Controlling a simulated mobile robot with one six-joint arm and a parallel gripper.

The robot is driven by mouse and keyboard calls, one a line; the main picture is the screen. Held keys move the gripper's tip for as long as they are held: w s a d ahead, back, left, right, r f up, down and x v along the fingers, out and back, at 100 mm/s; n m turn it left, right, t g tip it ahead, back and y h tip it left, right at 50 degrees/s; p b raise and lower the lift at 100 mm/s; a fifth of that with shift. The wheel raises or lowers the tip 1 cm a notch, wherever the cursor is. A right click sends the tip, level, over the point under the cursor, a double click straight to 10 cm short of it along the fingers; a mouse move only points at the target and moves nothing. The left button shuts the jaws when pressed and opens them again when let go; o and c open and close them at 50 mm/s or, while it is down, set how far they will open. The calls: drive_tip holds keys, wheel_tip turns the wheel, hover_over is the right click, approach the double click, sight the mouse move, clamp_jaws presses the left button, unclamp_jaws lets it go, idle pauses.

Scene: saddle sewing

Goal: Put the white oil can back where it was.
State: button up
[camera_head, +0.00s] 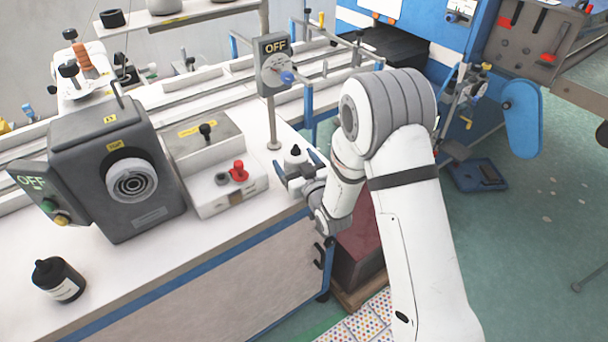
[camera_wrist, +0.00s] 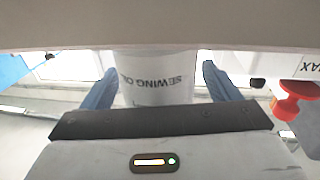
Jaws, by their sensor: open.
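The white oil can (camera_head: 294,159) has a dark tip and stands near the right end of the white bench. In the wrist view the can (camera_wrist: 156,78) shows its "SEWING OIL" lettering upside down; its upper and lower ends are cut off from sight. My gripper (camera_head: 302,171) is at the can, with its blue fingers on either side of it. In the wrist view my gripper (camera_wrist: 160,85) is open around the can, with a narrow gap visible at the right finger.
A grey box with a red knob (camera_head: 238,172) stands just left of the can. Further left are a dark machine (camera_head: 118,170) with a dial and a black bottle (camera_head: 59,281). A post with an "OFF" switch box (camera_head: 273,64) rises behind the can. The bench front is clear.

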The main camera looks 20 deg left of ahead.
drive_tip(key=b+v, duration=0.2)
drive_tip(key=v, duration=0.9)
drive_tip(key=d+r+m+g+h, duration=0.25)
drive_tip(key=d+h, duration=0.25)
drive_tip(key=d, duration=0.4)
drive_tip(key=d+r+m+g+h, duration=0.2)
drive_tip(key=d+r+h, duration=0.15)
drive_tip(key=d, duration=0.45)
drive_tip(key=s+d+r+m+g+h, duration=0.1)
drive_tip(key=s+d+r+m+g, duration=0.1)
drive_tip(key=s+d, duration=0.3)
drive_tip(key=s+d+r+m+g+h, duration=0.2)
drive_tip(key=s+d+r+g, duration=0.1)
drive_tip(key=s, duration=1.1)
drive_tip(key=shift+d+g, duration=0.85)
drive_tip(key=shift+d, duration=0.25)
drive_tip(key=shift+r+h, duration=0.1)
drive_tip(key=shift+h, duration=0.15)
drive_tip(key=shift+c, duration=0.5)
